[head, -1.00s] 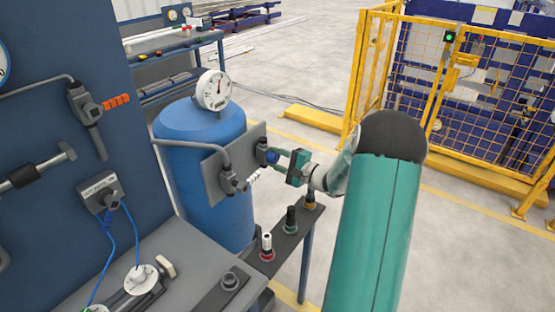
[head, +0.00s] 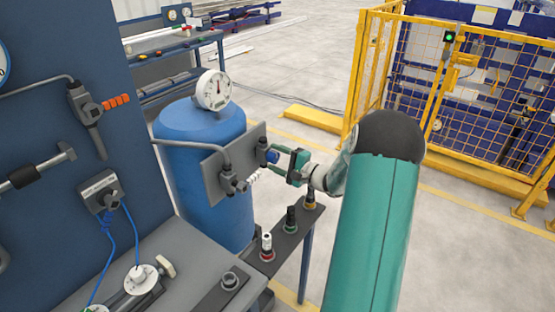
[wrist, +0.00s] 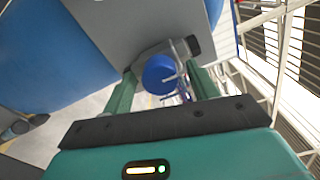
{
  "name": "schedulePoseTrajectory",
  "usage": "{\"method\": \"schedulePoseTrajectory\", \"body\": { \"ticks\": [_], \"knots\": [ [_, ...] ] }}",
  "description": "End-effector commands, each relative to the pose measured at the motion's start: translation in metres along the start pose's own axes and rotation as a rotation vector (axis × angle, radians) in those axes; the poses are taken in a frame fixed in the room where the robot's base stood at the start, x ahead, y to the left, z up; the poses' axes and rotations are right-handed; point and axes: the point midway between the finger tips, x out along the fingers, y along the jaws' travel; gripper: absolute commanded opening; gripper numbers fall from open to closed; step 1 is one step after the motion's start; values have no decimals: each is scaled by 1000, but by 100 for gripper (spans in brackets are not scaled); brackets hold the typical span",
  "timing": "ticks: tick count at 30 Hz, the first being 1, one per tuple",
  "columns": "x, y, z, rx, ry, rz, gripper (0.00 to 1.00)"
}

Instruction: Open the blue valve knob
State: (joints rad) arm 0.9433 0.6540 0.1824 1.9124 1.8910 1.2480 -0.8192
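The blue valve knob (head: 272,156) sits on a dark fitting at the right edge of a grey plate in front of the blue tank. In the wrist view the knob (wrist: 158,76) shows as a round blue cap between the ends of my two green fingers. My gripper (head: 281,164) is at the knob, reaching in from the right. In the wrist view my gripper (wrist: 161,74) is open, with a visible gap on each side of the knob. I cannot tell how far the fingertips reach past the knob's face.
The blue tank (head: 190,125) carries a round gauge (head: 215,90). A white handle (head: 254,175) is on the plate beside the knob. Below my gripper, a dark bench (head: 278,243) holds several small fittings. A yellow fence (head: 370,70) stands behind on the right.

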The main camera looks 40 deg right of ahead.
Motion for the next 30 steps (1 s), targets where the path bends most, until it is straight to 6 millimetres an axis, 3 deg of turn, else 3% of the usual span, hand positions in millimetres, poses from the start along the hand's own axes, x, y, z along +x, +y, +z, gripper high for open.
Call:
{"method": "schedulePoseTrajectory", "body": {
  "ticks": [8, 24, 30],
  "knots": [
    [-9, 0, -1, 0, 1, 0, 59],
    [-116, 0, 0, 0, 3, -1, 59],
    [-136, 0, 0, 0, 1, -1, 59]
  ]
}}
